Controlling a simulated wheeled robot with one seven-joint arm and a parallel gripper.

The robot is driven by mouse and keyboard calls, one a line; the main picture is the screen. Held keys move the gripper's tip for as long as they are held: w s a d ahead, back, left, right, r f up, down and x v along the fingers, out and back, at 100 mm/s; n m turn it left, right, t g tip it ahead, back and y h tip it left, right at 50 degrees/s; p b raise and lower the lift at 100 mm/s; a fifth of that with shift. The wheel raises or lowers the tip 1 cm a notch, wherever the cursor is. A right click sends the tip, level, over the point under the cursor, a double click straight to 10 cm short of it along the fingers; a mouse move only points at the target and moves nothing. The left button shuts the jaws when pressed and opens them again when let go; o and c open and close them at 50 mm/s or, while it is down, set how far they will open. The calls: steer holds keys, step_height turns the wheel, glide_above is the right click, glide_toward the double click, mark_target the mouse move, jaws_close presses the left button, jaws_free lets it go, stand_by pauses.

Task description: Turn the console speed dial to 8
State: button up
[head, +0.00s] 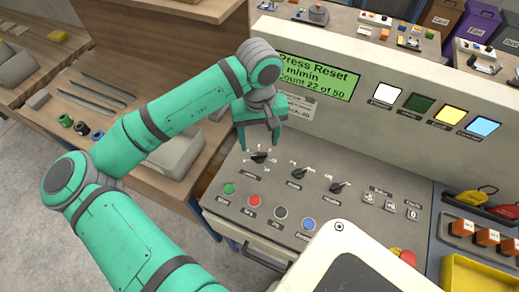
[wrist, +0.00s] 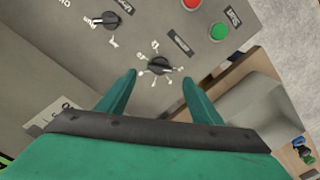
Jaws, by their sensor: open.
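The console speed dial (head: 259,157) is a black knob at the left end of a row of three knobs on the grey console panel (head: 330,218). It also shows in the wrist view (wrist: 158,65), ringed by scale marks too small to read. My gripper (head: 259,148) is above this dial. In the wrist view my gripper (wrist: 160,80) has its two green fingers spread apart, one on each side of the dial, with gaps between. Nothing is held. I cannot tell the dial's exact setting.
A green display (head: 318,77) reads "Press Reset". Two more knobs (head: 299,172) (head: 338,187) sit to the right. Green, red, black and blue buttons (head: 253,201) line the front. A cream-framed screen (head: 350,262) and red emergency button (head: 407,257) stand at the lower right.

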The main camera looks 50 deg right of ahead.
mark_target(259, 154)
steer(key=shift+f, duration=3.05)
steer(key=c, duration=1.1)
